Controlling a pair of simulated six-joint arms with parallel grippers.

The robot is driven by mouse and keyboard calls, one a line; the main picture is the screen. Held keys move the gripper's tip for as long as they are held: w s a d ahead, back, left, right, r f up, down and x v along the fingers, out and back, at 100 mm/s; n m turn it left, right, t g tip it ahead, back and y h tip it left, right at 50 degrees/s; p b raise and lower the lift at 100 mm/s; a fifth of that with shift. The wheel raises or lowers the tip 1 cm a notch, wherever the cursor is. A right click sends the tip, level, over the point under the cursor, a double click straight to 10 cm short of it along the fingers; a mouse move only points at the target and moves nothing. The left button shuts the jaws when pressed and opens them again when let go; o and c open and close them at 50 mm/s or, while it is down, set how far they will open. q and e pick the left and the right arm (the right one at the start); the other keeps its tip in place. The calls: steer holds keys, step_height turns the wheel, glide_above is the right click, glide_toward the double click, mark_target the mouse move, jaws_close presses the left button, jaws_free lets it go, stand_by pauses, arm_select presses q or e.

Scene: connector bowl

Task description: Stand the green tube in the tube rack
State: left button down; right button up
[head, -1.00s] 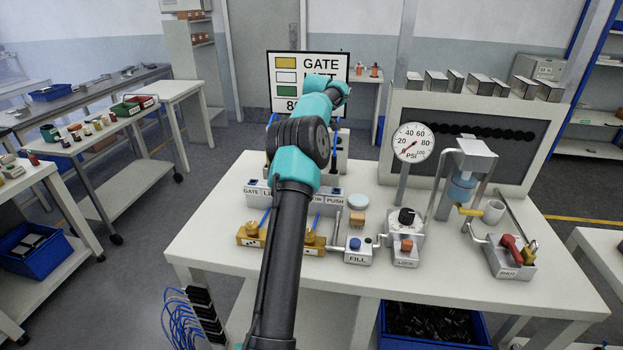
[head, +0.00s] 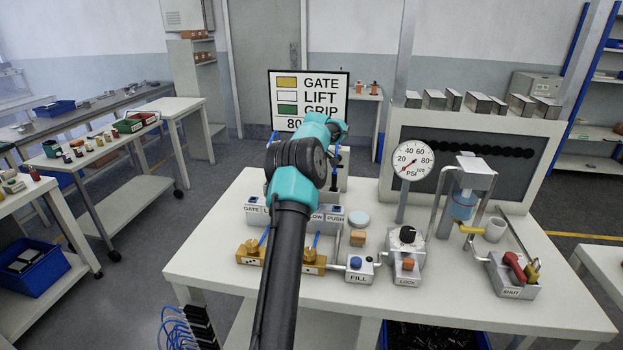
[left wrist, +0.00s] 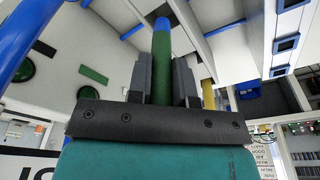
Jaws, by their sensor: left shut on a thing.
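In the left wrist view, my left gripper (left wrist: 162,82) is shut on a green tube (left wrist: 162,65). The tube stands up between the two dark fingers and has a blue end. In the head view, my left arm covers its own fingers and the tube. I cannot pick out a tube rack for certain; my arm hides the middle of the bench (head: 470,305). My right gripper is in neither view.
A button box (head: 257,215) labelled GATE and PUSH stands behind brass fittings (head: 250,252) with blue tubes. To the right are the FILL block (head: 358,270), LOCK block (head: 406,268), gauge (head: 412,160) and SHUT block (head: 512,275). A colour-key sign (head: 325,85) stands behind.

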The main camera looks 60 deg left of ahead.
arm_select(q)
steer(key=shift+f, duration=0.1)
steer(key=shift+f, duration=1.75)
steer(key=shift+f, duration=0.2)
steer(key=c, duration=1)
jaws_free()
steer(key=shift+c, duration=0.2)
steer(key=shift+r, duration=0.1)
step_height(320, 180, up, 12)
steer(key=d, duration=0.1)
steer(key=shift+d, duration=0.4)
